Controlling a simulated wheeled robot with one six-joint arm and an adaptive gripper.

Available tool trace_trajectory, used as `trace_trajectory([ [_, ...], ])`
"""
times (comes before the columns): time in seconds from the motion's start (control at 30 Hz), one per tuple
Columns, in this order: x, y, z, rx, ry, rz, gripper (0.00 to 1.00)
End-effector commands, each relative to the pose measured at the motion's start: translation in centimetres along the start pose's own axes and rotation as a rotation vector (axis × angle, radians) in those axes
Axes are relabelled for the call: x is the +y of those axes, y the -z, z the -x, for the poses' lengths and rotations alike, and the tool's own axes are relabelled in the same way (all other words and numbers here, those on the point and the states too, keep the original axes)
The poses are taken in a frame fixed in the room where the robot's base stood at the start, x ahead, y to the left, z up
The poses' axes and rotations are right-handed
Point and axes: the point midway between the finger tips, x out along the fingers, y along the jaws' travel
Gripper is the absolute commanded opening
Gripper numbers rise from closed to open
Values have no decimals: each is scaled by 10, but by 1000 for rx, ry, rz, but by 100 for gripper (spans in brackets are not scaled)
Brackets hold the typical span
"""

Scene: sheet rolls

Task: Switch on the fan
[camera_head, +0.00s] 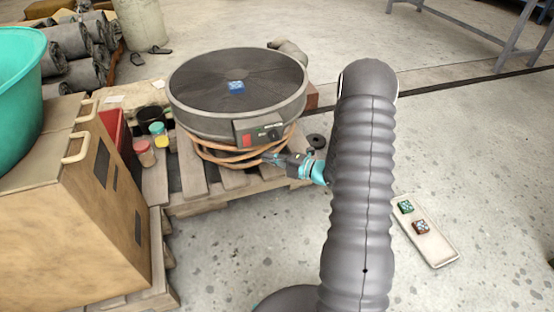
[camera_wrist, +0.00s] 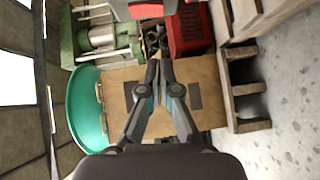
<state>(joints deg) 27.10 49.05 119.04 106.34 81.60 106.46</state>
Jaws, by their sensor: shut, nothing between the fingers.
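The fan (camera_head: 185,118) is a round dark drum with a flat grille on top, lying over a coil of orange hose (camera_head: 215,157) on a wooden pallet. A grey control box (camera_head: 258,131) on its near side carries a red switch (camera_head: 249,140) and a dark knob (camera_head: 274,133). My gripper (camera_head: 268,157) is just below and right of the box, its tips pointing left, near the hose. In the wrist view my gripper (camera_wrist: 158,70) has its fingertips together with nothing between them. A grey and red part (camera_wrist: 150,9) at the top edge there is cut off.
A blue patterned block (camera_head: 236,87) lies on the fan's grille. The pallet (camera_head: 187,171) also bears small jars (camera_head: 157,134). A tray (camera_head: 437,247) with two blocks lies right on open floor.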

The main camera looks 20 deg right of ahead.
Motion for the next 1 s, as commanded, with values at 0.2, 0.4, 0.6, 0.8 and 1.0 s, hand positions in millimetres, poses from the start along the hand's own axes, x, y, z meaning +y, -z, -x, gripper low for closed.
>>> trace_trajectory([
  [0.2, 0, 1, -42, 3, 1, 2, 0],
  [0.4, 0, -16, -65, 0, 0, 2, 0],
  [0.6, 0, -27, -76, -1, 0, 1, 0],
  [0.8, 0, -28, -78, -1, 1, 0, 0],
  [1.0, 0, -28, -78, 0, 0, 1, 0],
])
